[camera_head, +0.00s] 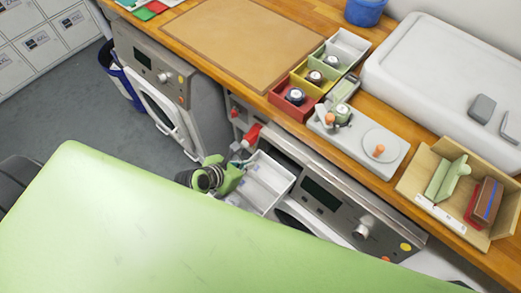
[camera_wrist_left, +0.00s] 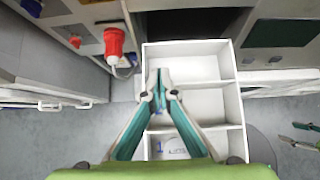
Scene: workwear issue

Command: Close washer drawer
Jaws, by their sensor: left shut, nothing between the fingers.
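The washer drawer (camera_head: 268,184) is a white open-topped tray pulled out from the front of the right washer (camera_head: 335,205). In the left wrist view the drawer (camera_wrist_left: 236,105) shows three compartments, the lowest with a blue mark. My left gripper (camera_head: 240,158) is shut and empty at the drawer's left side. In the left wrist view its fingertips (camera_wrist_left: 159,80) overlap the drawer's left part; I cannot tell whether they touch it. My right gripper (camera_wrist_left: 289,131) shows at the right edge of the left wrist view, its fingers apart and empty.
A red plug (camera_head: 252,134) sticks out beside the drawer and shows in the left wrist view (camera_wrist_left: 114,41). Another washer (camera_head: 160,75) stands left. The wooden counter (camera_head: 195,55) above holds coloured bins and a wooden box. A green part of mine hides the foreground.

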